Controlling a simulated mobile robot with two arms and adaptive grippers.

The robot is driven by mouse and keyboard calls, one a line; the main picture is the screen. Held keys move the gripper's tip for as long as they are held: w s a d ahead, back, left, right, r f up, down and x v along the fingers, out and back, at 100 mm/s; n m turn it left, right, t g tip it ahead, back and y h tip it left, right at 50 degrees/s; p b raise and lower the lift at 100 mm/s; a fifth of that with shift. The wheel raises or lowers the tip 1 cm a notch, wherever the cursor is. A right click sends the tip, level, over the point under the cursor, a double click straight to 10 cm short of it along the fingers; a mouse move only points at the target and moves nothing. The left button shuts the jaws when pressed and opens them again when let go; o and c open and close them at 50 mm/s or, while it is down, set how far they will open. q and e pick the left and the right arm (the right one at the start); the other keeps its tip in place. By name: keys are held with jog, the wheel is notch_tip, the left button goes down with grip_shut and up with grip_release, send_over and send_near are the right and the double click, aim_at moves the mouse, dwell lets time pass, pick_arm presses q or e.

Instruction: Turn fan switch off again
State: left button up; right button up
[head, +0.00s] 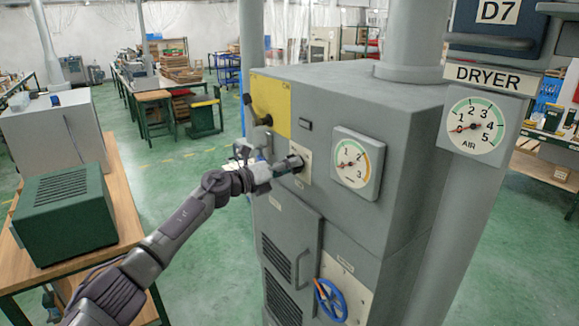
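My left gripper (285,166) reaches in from the left to the front of a grey dryer cabinet (395,105). Its tip is at a small pale switch plate (306,161). The gripper covers most of this plate, so a switch on it and its setting are hidden. I cannot tell whether the fingers touch or grip anything there. A yellow panel (271,100) with a black lever handle (255,110) is up and to the left of the gripper. I cannot read which control is the fan switch. My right gripper is out of view.
A round gauge (353,165) is just right of the gripper, and an AIR gauge (476,126) is farther right. Below are a door handle (300,268) and a blue handwheel (330,300). A green box (65,220) stands on a wooden bench at left.

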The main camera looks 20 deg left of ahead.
pick_arm(q)
jog(key=shift+s+a, duration=0.1)
jog(key=v, duration=1.1)
jog(key=shift+s+a, duration=0.25)
jog(key=shift+s, duration=0.05)
